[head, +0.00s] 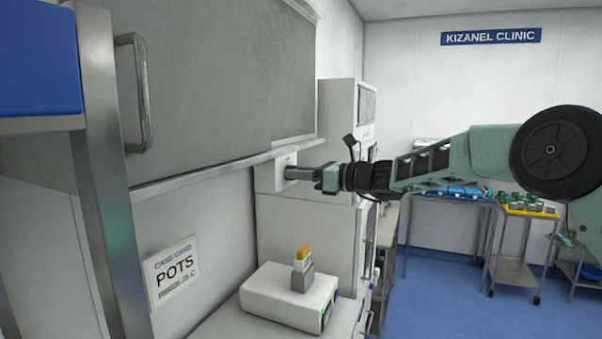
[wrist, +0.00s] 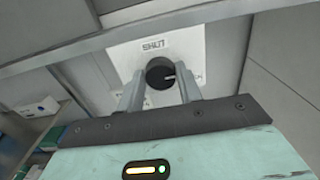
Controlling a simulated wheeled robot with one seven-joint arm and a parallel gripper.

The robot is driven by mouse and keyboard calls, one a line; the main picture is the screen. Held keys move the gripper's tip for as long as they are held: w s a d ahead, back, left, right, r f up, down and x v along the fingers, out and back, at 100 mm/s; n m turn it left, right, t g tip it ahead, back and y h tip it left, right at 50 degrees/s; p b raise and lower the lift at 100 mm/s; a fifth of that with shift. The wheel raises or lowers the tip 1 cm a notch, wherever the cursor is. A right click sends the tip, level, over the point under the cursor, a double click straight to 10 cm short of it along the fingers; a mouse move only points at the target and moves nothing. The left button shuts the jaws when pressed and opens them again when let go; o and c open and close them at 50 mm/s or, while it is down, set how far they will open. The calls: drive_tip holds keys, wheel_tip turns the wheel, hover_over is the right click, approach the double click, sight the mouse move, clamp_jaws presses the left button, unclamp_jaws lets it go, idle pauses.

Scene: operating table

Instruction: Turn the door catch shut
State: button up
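The door catch is a dark round knob (wrist: 160,73) on a pale square plate (wrist: 188,45). SHUT is printed above the knob, and a partly covered label is to its right. The knob's white mark points right, away from SHUT. My gripper (wrist: 161,72) has one finger against each side of the knob, with no clear gap showing. In the head view my gripper (head: 299,173) reaches left to the plate (head: 264,178) below the cabinet's ledge, and the fingers hide the knob.
A grey door (head: 220,75) with a bar handle (head: 142,90) and a ledge lie just above the catch. Below stands a white box (head: 290,297) with an orange-topped item. A metal post (head: 98,150) and a POTS card (head: 172,272) are at left. Trolleys stand behind at right.

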drive_tip(key=shift+c, duration=0.5)
drive_tip(key=shift+f+b, duration=0.1)
drive_tip(key=shift+b, duration=0.25)
drive_tip(key=shift+s+f+n+b, duration=0.1)
drive_tip(key=shift+n+b, duration=4.35)
drive_tip(key=shift+b, duration=0.3)
drive_tip(key=shift+s+f+n+b, duration=0.1)
drive_tip(key=shift+n+b, duration=4.35)
drive_tip(key=shift+b, duration=0.3)
drive_tip(key=o, duration=1)
drive_tip(key=shift+c, duration=0.2)
